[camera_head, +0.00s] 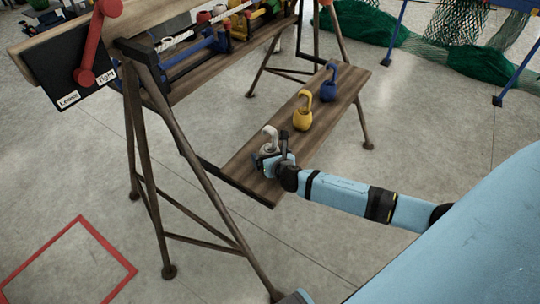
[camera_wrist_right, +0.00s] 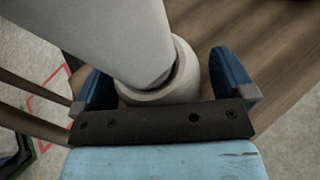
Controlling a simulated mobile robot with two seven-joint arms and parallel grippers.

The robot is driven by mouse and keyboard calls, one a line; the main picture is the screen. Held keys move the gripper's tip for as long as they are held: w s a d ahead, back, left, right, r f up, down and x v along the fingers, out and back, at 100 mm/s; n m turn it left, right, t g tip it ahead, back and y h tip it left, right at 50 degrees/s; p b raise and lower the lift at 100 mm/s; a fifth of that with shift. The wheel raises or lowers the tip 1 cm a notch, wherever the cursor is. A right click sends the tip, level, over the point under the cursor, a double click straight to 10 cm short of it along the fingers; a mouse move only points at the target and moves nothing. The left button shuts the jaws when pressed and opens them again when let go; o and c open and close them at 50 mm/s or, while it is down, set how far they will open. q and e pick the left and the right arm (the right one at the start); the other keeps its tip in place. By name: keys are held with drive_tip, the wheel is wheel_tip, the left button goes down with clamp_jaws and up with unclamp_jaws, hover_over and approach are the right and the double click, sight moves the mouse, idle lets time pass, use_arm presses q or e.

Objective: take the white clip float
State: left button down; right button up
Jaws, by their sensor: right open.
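The white clip float (camera_head: 269,139) stands near the front end of the low wooden shelf (camera_head: 262,186), its hook upward. My right gripper (camera_head: 271,158) is at the float and hides part of its body in the head view. In the right wrist view the float (camera_wrist_right: 125,40) fills the top middle, with its round base between my two blue fingers. The right gripper (camera_wrist_right: 165,82) is open, with a visible gap beside the float on the right.
A yellow clip float (camera_head: 302,117) and a blue one (camera_head: 328,90) stand farther along the shelf. Trestle legs (camera_head: 197,172) stand left of it. A workbench (camera_head: 190,78) with a red lever (camera_head: 95,45) is at upper left. Green nets (camera_head: 370,28) hang behind.

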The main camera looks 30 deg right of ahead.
drive_tip(key=c, duration=0.9)
drive_tip(key=shift+c, duration=0.2)
